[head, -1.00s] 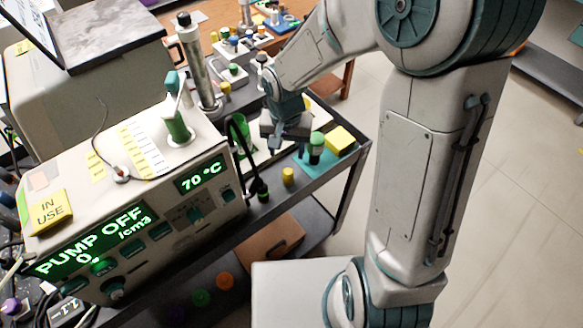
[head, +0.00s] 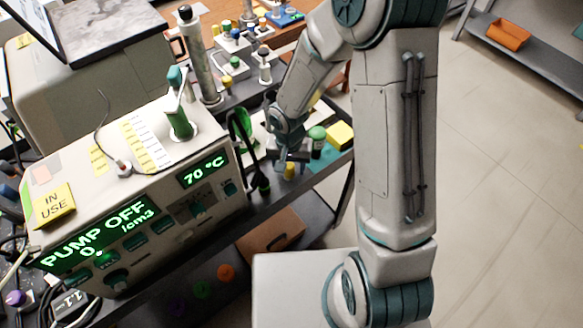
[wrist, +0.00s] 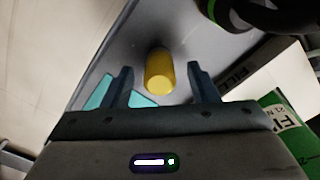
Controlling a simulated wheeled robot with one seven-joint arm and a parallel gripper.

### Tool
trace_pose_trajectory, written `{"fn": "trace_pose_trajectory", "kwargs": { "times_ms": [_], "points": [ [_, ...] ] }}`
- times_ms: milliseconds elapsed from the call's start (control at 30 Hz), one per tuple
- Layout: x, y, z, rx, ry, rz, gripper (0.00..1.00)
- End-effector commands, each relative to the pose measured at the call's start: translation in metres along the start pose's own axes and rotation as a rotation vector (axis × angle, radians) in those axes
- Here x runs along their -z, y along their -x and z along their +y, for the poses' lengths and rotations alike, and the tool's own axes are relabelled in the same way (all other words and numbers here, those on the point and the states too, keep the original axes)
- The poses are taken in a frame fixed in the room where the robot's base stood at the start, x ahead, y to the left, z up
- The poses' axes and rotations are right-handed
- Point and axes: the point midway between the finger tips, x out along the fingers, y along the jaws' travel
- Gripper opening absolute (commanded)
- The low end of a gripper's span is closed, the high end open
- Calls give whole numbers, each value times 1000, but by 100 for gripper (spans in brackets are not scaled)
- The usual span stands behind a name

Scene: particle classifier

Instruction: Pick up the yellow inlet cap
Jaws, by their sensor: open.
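The yellow inlet cap (head: 289,171) is a small yellow cylinder standing on the dark bench shelf near its front edge. In the wrist view the yellow cap (wrist: 159,72) appears between and slightly beyond the two fingertips. My gripper (head: 287,161) is just above and beside the cap in the head view and partly covers it. In the wrist view my gripper (wrist: 160,82) is open, with a finger on each side of the cap and visible gaps on both sides. I cannot tell how far the fingertips are above the shelf.
The "PUMP OFF" instrument (head: 135,215) stands to the left. A black cable (head: 262,184) with a green ring lies close by.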

Motion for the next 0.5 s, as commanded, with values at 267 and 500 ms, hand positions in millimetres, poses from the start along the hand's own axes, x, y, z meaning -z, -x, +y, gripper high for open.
{"fn": "trace_pose_trajectory", "kwargs": {
  "times_ms": [267,500],
  "points": [
    [0,0,0,0,0,1,37],
    [0,0,0,0,-1,1,11]
  ]
}}
